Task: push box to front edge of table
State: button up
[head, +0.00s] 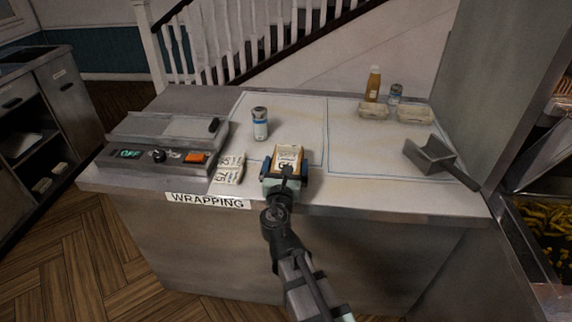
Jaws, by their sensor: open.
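A small box (288,155) with a pale printed top and brownish sides stands on the table (300,195), a little back from its front edge. My gripper (285,166) is open at the near side of the box, with its blue-tipped fingers to the left and right of the box's near part. My gripper's body hides the lower front of the box, so I cannot tell whether the fingers touch it. My arm reaches in over the table's front edge from below.
White printed packets (229,168) lie left of my gripper, beside a wrapping machine (165,143). A shaker (260,123) stands behind them. A metal scoop (431,155) lies at the right. A sauce bottle (373,84) and trays (415,115) stand at the back right. The middle right is clear.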

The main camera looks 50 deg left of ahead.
jog(key=v, duration=0.6)
jog(key=shift+s+d, duration=0.15)
jog(key=shift+d, duration=0.1)
jog(key=shift+s+r, duration=0.1)
